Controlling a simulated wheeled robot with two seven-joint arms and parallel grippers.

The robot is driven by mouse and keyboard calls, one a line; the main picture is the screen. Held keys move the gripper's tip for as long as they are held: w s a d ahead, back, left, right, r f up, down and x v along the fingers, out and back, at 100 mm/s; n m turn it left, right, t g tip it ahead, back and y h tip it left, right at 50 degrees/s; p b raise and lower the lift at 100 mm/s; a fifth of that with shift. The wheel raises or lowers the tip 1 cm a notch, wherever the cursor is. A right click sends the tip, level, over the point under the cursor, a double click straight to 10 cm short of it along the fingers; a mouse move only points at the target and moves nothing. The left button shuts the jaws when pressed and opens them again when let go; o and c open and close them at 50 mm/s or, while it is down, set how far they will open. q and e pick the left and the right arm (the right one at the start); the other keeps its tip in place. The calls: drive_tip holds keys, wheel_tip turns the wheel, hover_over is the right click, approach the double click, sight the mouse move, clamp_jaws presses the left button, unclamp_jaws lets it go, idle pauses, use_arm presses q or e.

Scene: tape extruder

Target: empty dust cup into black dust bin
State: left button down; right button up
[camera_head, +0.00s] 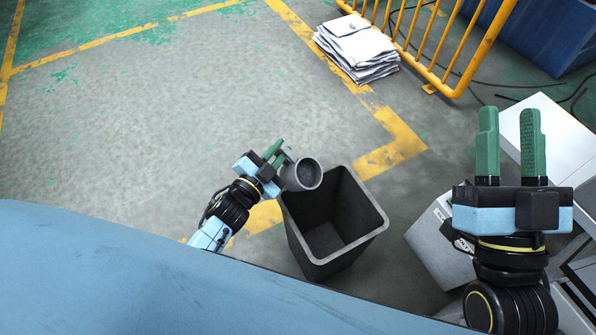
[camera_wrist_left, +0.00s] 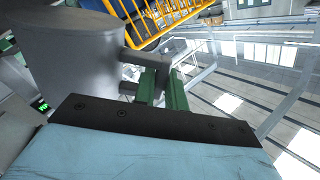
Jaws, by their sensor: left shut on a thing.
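The grey dust cup (camera_head: 302,174) is held in my left gripper (camera_head: 276,153), over the upper left rim of the black dust bin (camera_head: 335,215). The cup is tilted, with its open mouth facing right and toward the camera; its inside looks dark. In the left wrist view the cup's grey wall (camera_wrist_left: 85,62) fills the upper left, and the green fingers (camera_wrist_left: 160,82) are shut on its handle. The bin stands upright on the floor, and the part of its inside that shows looks empty. My right gripper (camera_head: 509,145) is empty, its green fingers apart.
A stack of white sheets or bags (camera_head: 358,50) lies by a yellow railing (camera_head: 430,45). Grey and white boxy equipment (camera_head: 555,140) stands at the right, under and beside my right arm. A large blue surface (camera_head: 130,275) fills the lower left. The floor left of the bin is clear.

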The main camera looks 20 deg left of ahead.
sight(292, 164)
idle(0.7)
use_arm(q)
drive_tip(key=shift+s+d+r+m+p, duration=0.15)
drive_tip(key=shift+d+r+m+p, duration=0.2)
drive_tip(key=shift+d+r+m, duration=0.25)
drive_tip(key=shift+f+m, duration=0.1)
drive_tip(key=shift+m, duration=0.2)
drive_tip(key=shift+s+d+r+m, duration=0.15)
drive_tip(key=shift+d+r+m, duration=0.15)
drive_tip(key=shift+d+m, duration=0.45)
drive_tip(key=shift+a, duration=0.2)
drive_tip(key=shift+m, duration=0.25)
drive_tip(key=shift+s+d+r+m+p, duration=0.2)
drive_tip(key=shift+d+r+m+p, duration=0.25)
drive_tip(key=shift+d+m, duration=0.35)
drive_tip(key=shift+a, duration=0.1)
idle(1.1)
